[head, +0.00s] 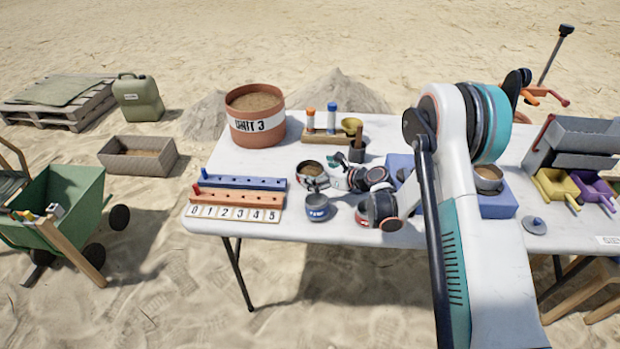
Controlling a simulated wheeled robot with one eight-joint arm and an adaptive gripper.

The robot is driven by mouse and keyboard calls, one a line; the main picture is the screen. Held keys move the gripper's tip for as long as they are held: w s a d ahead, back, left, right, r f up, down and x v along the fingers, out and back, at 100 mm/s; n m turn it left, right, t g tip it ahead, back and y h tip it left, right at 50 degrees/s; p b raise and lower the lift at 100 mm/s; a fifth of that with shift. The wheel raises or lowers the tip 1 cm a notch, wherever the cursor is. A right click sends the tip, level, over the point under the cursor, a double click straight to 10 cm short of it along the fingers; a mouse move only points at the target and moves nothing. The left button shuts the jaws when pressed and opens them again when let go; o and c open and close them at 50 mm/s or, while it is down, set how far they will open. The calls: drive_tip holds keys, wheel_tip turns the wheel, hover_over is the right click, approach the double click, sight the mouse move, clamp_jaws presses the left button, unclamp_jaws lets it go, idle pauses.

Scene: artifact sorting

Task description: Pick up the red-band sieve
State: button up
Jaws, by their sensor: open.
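A small round metal sieve (310,169) with brownish material inside stands on the white table (280,228), left of the arm's end. A reddish mark shows on its side, but it is too small and partly covered for me to be sure of its band. My gripper (328,180) is open, with its fingers close at the sieve's right side. I cannot tell whether they touch it. A second small round container with a blue band (317,208) stands just in front. Another round sieve (488,180) sits on a blue block at the right, partly behind my arm.
A numbered rack (235,214) lies left of the sieve. A terracotta bucket (256,132) and a bottle stand (330,136) are behind. A grey lid (535,226) and coloured scoops (557,184) are at right. My arm hides part of the table.

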sight(300, 168)
drive_tip(key=b+x, duration=0.2)
drive_tip(key=x, duration=0.3)
drive_tip(key=shift+w+a+f, duration=0.1)
drive_tip(key=shift+a+f, duration=0.2)
drive_tip(key=shift+w+a, duration=0.2)
drive_tip(key=shift+w, duration=0.05)
drive_tip(key=c, duration=1.2)
